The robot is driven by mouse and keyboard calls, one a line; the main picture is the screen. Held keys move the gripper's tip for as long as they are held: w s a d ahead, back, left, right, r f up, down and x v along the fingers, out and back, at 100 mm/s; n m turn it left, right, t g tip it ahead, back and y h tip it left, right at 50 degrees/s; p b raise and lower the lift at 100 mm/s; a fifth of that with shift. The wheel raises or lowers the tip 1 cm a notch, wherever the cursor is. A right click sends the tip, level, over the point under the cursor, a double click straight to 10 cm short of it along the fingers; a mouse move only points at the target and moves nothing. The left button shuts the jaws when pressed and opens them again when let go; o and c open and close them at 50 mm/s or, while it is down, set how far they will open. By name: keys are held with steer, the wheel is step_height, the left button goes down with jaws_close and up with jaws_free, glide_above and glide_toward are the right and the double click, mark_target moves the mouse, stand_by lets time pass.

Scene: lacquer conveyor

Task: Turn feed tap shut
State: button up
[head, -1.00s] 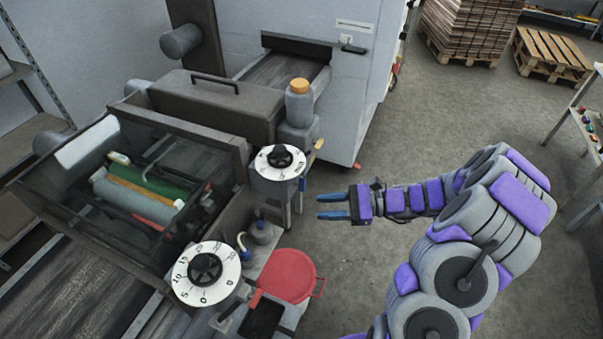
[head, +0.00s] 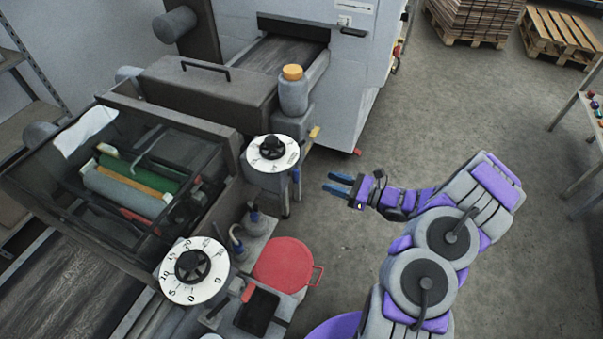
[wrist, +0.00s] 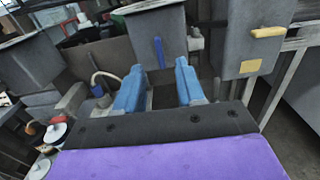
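My gripper (head: 337,184) is open and empty over the floor, to the right of the machine. Its two blue fingers also show apart in the wrist view (wrist: 158,78). A blue lever (head: 296,175) hangs upright below the upper white dial; in the wrist view the blue lever (wrist: 159,52) appears beyond and between the fingertips, apart from them. A yellow handle (head: 314,132) sticks out near the bottle, and the yellow handle (wrist: 268,32) shows at upper right in the wrist view. I cannot tell for certain which handle is the feed tap.
The upper dial (head: 272,153) and lower dial (head: 193,270) have black knobs. A red-lidded pot (head: 284,265) stands beside the machine's front. A grey bottle with an orange cap (head: 293,90) stands behind the upper dial.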

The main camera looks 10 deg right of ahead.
mark_target(298, 174)
steer(key=x, duration=0.3)
steer(key=b+x, duration=0.1)
steer(key=x, duration=0.7)
steer(key=shift+s+a, duration=0.2)
steer(key=shift+s, duration=0.2)
steer(key=shift+w+d, duration=0.2)
steer(key=shift+d, duration=0.25)
steer(key=shift+a, duration=0.45)
steer(key=c, duration=0.5)
steer(key=shift+d, duration=0.15)
jaws_close()
